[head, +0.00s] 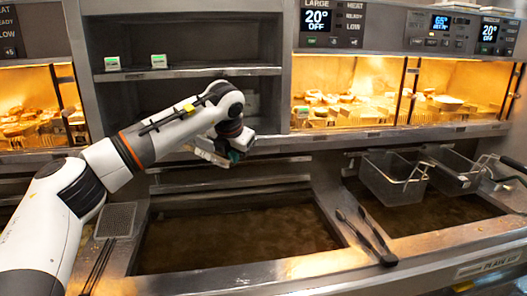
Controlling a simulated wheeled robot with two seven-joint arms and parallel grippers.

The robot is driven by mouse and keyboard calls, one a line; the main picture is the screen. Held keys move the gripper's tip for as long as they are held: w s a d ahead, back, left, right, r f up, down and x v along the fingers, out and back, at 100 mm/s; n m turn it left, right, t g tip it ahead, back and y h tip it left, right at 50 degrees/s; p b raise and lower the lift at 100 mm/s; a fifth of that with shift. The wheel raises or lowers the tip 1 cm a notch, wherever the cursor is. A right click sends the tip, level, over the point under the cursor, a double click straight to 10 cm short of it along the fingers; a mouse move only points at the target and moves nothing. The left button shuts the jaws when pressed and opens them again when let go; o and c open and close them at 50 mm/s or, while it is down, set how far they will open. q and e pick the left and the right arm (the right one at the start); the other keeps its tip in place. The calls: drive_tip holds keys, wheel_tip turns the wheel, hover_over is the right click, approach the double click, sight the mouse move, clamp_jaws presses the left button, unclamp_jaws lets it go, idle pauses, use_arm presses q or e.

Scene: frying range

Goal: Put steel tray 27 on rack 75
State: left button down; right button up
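My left arm comes in from the left and reaches over the left fryer vat. My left gripper (222,152) points down in front of the back ledge, below the dark shelf unit. It is small and partly hidden by its own wrist, so I cannot tell whether it is open or holds anything. I cannot make out any tray marked 27 or any rack marked 75. A steel shelf (190,73) runs across the dark unit, with two small green-and-white boxes on it. My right gripper is not in view.
The left vat (240,240) holds brown oil. Black tongs (367,237) lie on the divider. Wire fry baskets (392,178) hang over the right vat. A lit food warmer (400,95) stands behind. A mesh skimmer (116,220) lies at the left vat's edge.

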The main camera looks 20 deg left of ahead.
use_arm(q)
drive_tip(key=s+d+f+m+g+h, duration=0.1)
drive_tip(key=s+d+f+m+h, duration=0.3)
drive_tip(key=s+f+m, duration=0.3)
drive_tip(key=s+d+f+m+g+h, duration=0.2)
drive_tip(key=s+d+f+m+h, duration=0.25)
drive_tip(key=f+m, duration=0.45)
drive_tip(key=s+d+f+m+g+y, duration=0.1)
drive_tip(key=s+d+f+m+g, duration=0.1)
drive_tip(key=s+m, duration=0.6)
drive_tip(key=s+d+f+m+g+y, duration=0.2)
drive_tip(key=s+f+m+g, duration=0.3)
drive_tip(key=s+m, duration=0.4)
drive_tip(key=shift+s+d+m+g, duration=0.3)
drive_tip(key=shift+s+d+g, duration=0.3)
drive_tip(key=shift+s+d, duration=0.15)
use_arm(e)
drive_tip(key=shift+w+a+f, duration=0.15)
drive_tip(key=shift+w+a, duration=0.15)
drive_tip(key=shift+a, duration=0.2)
use_arm(q)
drive_tip(key=shift+a+r, duration=0.1)
drive_tip(key=shift+a, duration=0.05)
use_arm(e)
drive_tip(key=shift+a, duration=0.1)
